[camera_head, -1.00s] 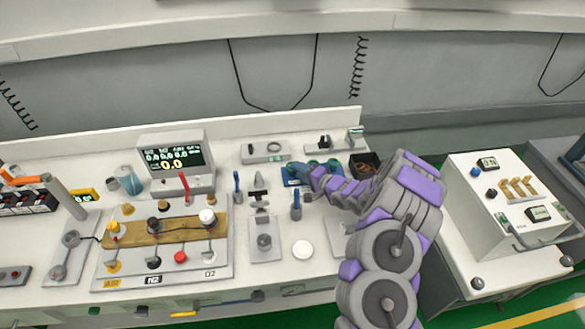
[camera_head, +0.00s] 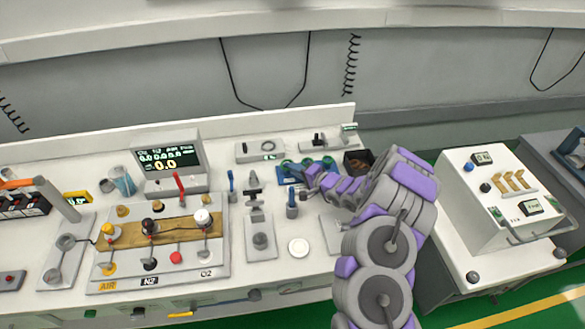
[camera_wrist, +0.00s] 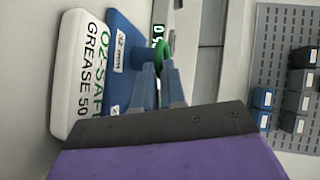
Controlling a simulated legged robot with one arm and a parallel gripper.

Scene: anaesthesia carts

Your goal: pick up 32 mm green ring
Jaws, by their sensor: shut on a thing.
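A blue tray (camera_head: 284,170) with several green rings (camera_head: 290,163) sits on the bench near the back, left of my arm. My gripper (camera_head: 307,174) is at its front edge in the head view. In the wrist view, the two narrow grey-blue fingers of my gripper (camera_wrist: 159,70) are close together. A green ring (camera_wrist: 163,52) shows at their tips, and they are shut on it. Most of that ring is hidden by the fingers. The blue tray (camera_wrist: 119,72) with white labels lies just beside it. I cannot read the ring's size.
A white container marked O2-SAFE GREASE 50 (camera_wrist: 78,75) lies beside the tray. A dark open box (camera_head: 357,160) stands right of the tray. A white cart (camera_head: 480,215) stands to the right of my arm.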

